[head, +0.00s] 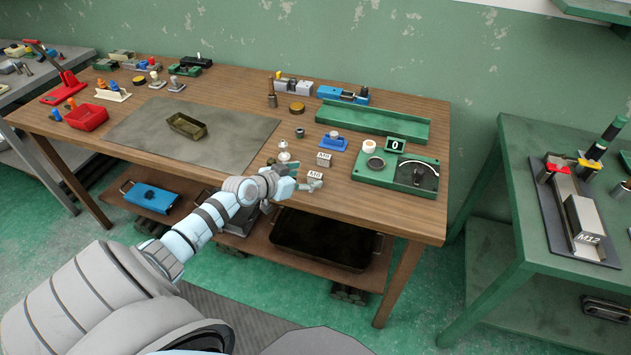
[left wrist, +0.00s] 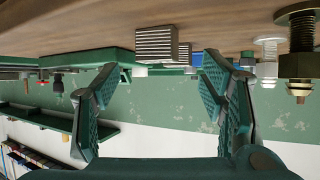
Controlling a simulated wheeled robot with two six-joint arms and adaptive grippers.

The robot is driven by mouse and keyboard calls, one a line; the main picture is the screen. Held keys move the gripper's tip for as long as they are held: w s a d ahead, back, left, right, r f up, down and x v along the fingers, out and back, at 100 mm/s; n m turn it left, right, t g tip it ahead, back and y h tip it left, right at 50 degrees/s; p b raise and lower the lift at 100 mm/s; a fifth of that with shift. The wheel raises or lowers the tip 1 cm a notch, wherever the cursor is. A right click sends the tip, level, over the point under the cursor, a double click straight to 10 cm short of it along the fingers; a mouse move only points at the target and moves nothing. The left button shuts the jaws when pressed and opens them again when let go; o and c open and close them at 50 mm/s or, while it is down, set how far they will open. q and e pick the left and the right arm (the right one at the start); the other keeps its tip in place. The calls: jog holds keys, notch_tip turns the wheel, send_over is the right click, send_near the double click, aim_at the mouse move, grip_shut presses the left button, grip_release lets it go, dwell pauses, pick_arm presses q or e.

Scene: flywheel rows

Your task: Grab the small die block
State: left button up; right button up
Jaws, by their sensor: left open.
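Two small grey die blocks stand near the front edge of the wooden table. The nearer die block (head: 315,177) is right by my left gripper's fingers; the farther die block (head: 323,158) stands just behind it. In the left wrist view, which is upside down, the nearer ridged block (left wrist: 155,43) shows ahead between the fingers, with the other block (left wrist: 185,54) partly behind it. My left gripper (head: 302,180) is open and empty at the table's front edge; its fingers also show in the left wrist view (left wrist: 161,82). My right gripper is not in view.
A white piece (head: 283,155) and a brass bolt (left wrist: 300,50) stand beside the gripper. A green gauge tray (head: 378,184) lies right of the blocks, and a blue holder (head: 333,143) behind them. A grey mat (head: 235,135) lies left. A larger M12 block (head: 582,222) stands on the right table.

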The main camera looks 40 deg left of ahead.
aim_at(314, 175)
pick_arm(q)
jog(key=x, duration=0.2)
jog(key=b+x, duration=0.1)
jog(key=x, duration=0.1)
jog(key=shift+d+f, duration=0.1)
jog(key=shift+d, duration=0.1)
jog(key=shift+s, duration=0.1)
jog(key=c, duration=1.5)
jog(key=shift+r, duration=0.2)
